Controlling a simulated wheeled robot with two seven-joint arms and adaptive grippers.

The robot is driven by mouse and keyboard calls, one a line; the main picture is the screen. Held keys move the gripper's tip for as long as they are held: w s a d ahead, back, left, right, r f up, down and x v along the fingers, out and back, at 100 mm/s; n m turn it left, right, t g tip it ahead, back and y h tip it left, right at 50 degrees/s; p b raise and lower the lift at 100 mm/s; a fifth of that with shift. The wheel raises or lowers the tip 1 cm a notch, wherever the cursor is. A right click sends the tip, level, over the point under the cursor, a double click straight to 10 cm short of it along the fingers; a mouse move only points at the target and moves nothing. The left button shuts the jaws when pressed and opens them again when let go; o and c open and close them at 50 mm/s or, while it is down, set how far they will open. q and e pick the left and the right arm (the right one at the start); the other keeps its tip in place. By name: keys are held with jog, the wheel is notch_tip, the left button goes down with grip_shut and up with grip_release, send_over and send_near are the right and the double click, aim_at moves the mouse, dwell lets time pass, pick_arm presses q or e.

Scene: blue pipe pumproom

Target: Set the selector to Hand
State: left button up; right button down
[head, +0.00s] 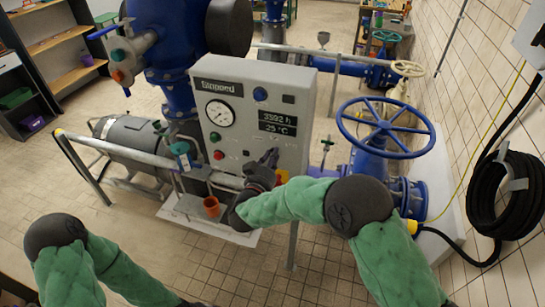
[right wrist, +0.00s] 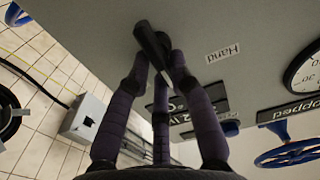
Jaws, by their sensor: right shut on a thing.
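The grey control panel (head: 290,90) stands in the middle of the head view, with a sign reading "Stopped" (head: 219,87). My right gripper (head: 268,163) is at the panel's lower right. In the right wrist view its fingers (right wrist: 160,62) are shut on the black selector handle (right wrist: 150,42). The "Hand" label (right wrist: 223,52) is beside the handle, to its right in that view. The fingers partly cover the selector, and I cannot tell which position it points to. My left arm shows at the lower left of the head view; its gripper is out of the picture.
The panel also bears a round gauge (head: 219,112), a readout (head: 277,122), and green and red buttons. A blue handwheel (head: 386,127) stands close right of the panel. A black hose coil (head: 508,195) hangs on the right wall.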

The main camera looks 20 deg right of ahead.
jog(key=shift+w+a+r+n+p, duration=0.2)
jog(key=shift+r+n+p, duration=0.1)
jog(key=shift+n+p, duration=0.5)
jog(key=shift+w+a+r+n+p, duration=0.15)
jog(key=shift+r+n+p, duration=0.15)
jog(key=shift+n+p, duration=0.5)
dwell(1.4)
jog(key=shift+a+f+n+p, duration=0.15)
jog(key=shift+n+p, duration=0.7)
jog(key=shift+n, duration=0.65)
dwell(2.0)
jog(key=c, duration=1.3)
grip_release()
jog(key=shift+o, duration=0.8)
jog(key=shift+w+a+f, duration=0.1)
jog(key=v, duration=1.2)
jog(key=shift+f, duration=0.2)
